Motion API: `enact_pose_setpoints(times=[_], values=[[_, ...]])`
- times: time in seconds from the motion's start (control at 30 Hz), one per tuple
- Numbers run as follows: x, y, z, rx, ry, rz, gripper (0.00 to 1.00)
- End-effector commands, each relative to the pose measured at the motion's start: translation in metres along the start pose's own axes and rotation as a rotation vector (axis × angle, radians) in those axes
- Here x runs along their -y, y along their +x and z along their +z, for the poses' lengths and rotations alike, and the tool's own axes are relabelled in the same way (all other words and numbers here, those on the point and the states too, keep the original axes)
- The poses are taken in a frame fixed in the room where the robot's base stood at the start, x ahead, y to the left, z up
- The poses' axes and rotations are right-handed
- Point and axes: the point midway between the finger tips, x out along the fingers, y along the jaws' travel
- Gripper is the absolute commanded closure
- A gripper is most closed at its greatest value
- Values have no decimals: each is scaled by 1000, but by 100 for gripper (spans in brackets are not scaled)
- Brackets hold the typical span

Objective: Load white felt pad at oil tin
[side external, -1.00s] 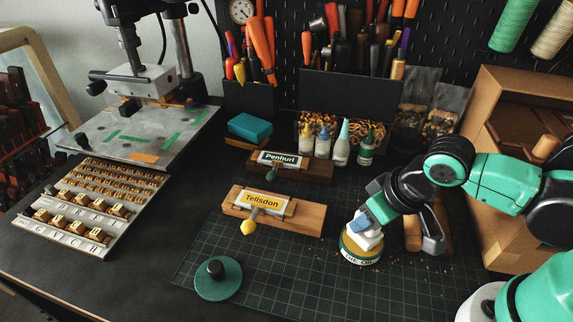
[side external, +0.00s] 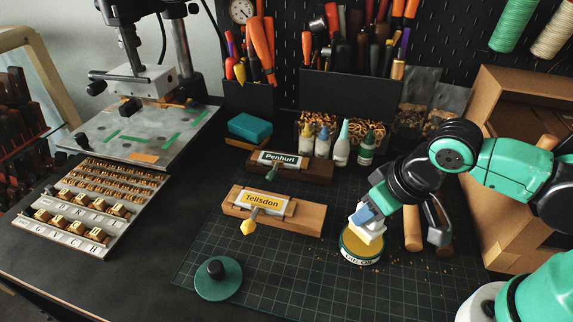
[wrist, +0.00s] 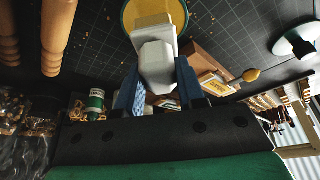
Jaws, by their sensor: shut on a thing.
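The white felt pad (side external: 367,232) is a pale block with a narrower grip on top. My gripper (side external: 365,214) is shut on this grip, with a blue finger on each side; the pad also shows between the fingers in the wrist view (wrist: 157,62). The oil tin (side external: 361,256) is round and open, with a yellow inside and a dark green label band, on the cutting mat. In the wrist view the tin (wrist: 128,14) lies behind the pad's far end. The pad is tilted over the tin; I cannot tell whether it touches the yellow surface.
Wooden holders with the yellow "Tellsdon" plate (side external: 262,201) and the "Penhurl" plate (side external: 283,158) stand to the left. Wooden-handled tools (side external: 413,230) lie right of the tin. A green disc with a black knob (side external: 218,280) is front left.

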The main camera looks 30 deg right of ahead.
Motion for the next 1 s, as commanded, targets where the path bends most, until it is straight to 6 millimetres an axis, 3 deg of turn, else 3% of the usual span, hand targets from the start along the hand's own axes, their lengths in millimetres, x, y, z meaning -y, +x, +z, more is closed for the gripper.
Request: enact_pose_setpoints(times=[0.53,1.0], values=[[0,-44,-18,-2,0,0,100],[0,-48,-20,-2,0,0,100]])
